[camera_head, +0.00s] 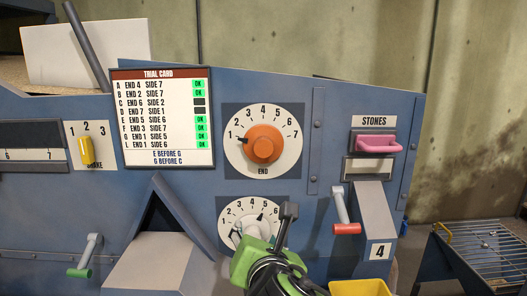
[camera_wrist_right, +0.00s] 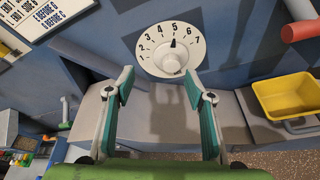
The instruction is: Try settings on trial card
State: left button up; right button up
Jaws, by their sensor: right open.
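The trial card (camera_head: 162,117) hangs on the blue machine. Rows A, B, E, F, G and L show green OK marks; rows C (END 6 SIDE 2) and D (END 7 SIDE 1) have dark boxes. Its foot reads E before G, G before C. The END dial's orange knob (camera_head: 263,144) points at 1. A lower white dial (camera_head: 241,212) is partly hidden by my right gripper (camera_head: 263,228); in the right wrist view its knob (camera_wrist_right: 172,63) points near 5. My right gripper (camera_wrist_right: 158,85) is open and empty, its fingers short of that knob. My left gripper is out of view.
A yellow brake lever (camera_head: 87,150) is at left. The pink stones handle (camera_head: 376,144) and a red-tipped crank (camera_head: 345,215) are at right. A green-tipped crank (camera_head: 84,262) is lower left. A yellow bin (camera_wrist_right: 288,96) and a wire-topped stand (camera_head: 490,250) lie right.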

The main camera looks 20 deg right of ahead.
aim_at(264, 150)
notch_tip(264, 150, up, 14)
jog(key=d+n+t+h, duration=0.2)
jog(key=n+t+h, duration=0.1)
jog(key=n, duration=0.3)
jog(key=p+x, duration=0.3)
jog(key=x, duration=1)
jog(key=shift+w+a+f+p, duration=0.1)
jog(key=shift+a+f+p, duration=0.1)
jog(key=shift+p, duration=0.2)
jog(key=shift+w+d+f, duration=0.1)
jog(key=shift+w+d, duration=0.1)
jog(key=shift+w, duration=0.25)
jog(key=c, duration=1.1)
